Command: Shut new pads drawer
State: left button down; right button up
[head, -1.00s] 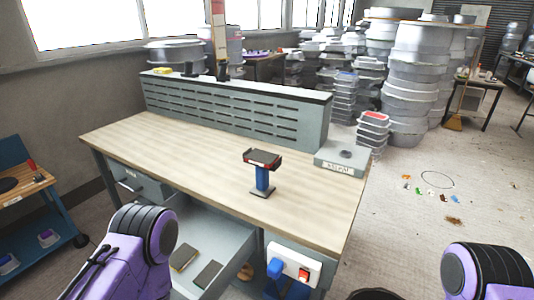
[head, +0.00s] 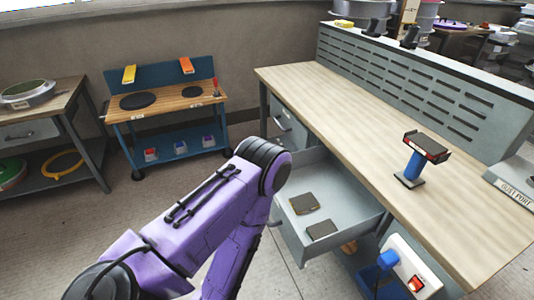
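A grey drawer (head: 342,192) stands pulled out from under the workbench, its inside in plain view. A brownish pad (head: 304,203) and a darker pad (head: 322,229) lie flat in it. I cannot read a label on this drawer. Neither my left gripper nor my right gripper shows in the head view.
The workbench (head: 340,110) carries a blue stand with a dark top (head: 415,160). Another drawer front with a handle (head: 287,125) sits left of the open drawer. A switch box (head: 408,268) hangs at the bench front. A blue cart (head: 170,110) stands left; floor between is clear.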

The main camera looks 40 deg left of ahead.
aim_at(343, 199)
jog(key=z, duration=0.4)
jog(key=k, duration=0.85)
jog(key=u, duration=0.7)
jog(key=i, duration=0.5)
jog(key=z, duration=0.05)
